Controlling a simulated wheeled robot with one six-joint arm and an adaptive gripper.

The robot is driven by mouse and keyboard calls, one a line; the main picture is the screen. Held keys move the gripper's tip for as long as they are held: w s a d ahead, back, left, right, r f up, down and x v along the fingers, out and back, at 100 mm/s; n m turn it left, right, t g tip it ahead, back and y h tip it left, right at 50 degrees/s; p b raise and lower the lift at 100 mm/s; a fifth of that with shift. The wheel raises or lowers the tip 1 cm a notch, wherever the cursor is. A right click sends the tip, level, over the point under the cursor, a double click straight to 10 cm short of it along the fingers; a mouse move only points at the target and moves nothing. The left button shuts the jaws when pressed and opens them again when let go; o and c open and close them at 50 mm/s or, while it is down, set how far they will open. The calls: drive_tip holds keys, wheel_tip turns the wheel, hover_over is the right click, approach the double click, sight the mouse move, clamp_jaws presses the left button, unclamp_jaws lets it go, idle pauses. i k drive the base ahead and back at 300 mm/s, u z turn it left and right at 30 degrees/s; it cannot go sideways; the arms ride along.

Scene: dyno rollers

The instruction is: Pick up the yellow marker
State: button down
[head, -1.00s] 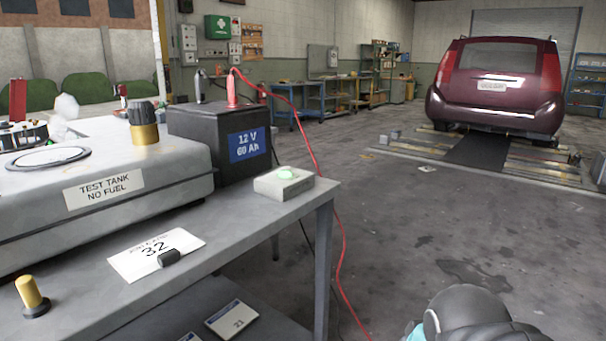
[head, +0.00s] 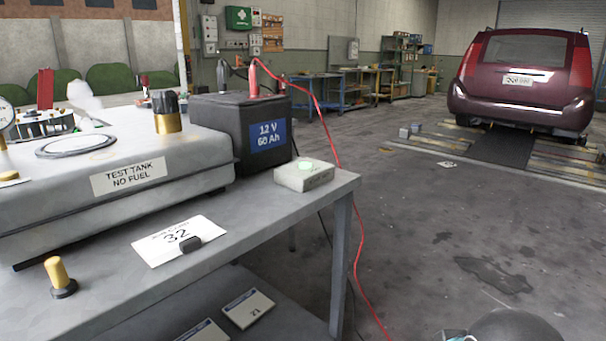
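I see nothing I can surely call a yellow marker. A yellow-gold peg (head: 56,271) with a black round base stands upright at the front left of the grey bench; I cannot tell whether it is the marker. A second gold cylinder with a black top (head: 167,113) stands on the test tank. My gripper is not in view; only a dark rounded part, likely of my arm, shows at the bottom right edge.
The grey bench (head: 286,208) holds the test tank (head: 190,167), a black battery (head: 212,128), a small box with a green button (head: 303,177) and a white card (head: 165,246). A red cable (head: 361,255) hangs beside the bench. Open floor (head: 430,215) lies right, before a maroon car (head: 520,80).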

sight(63, 287)
drive_tip(key=u, duration=2)
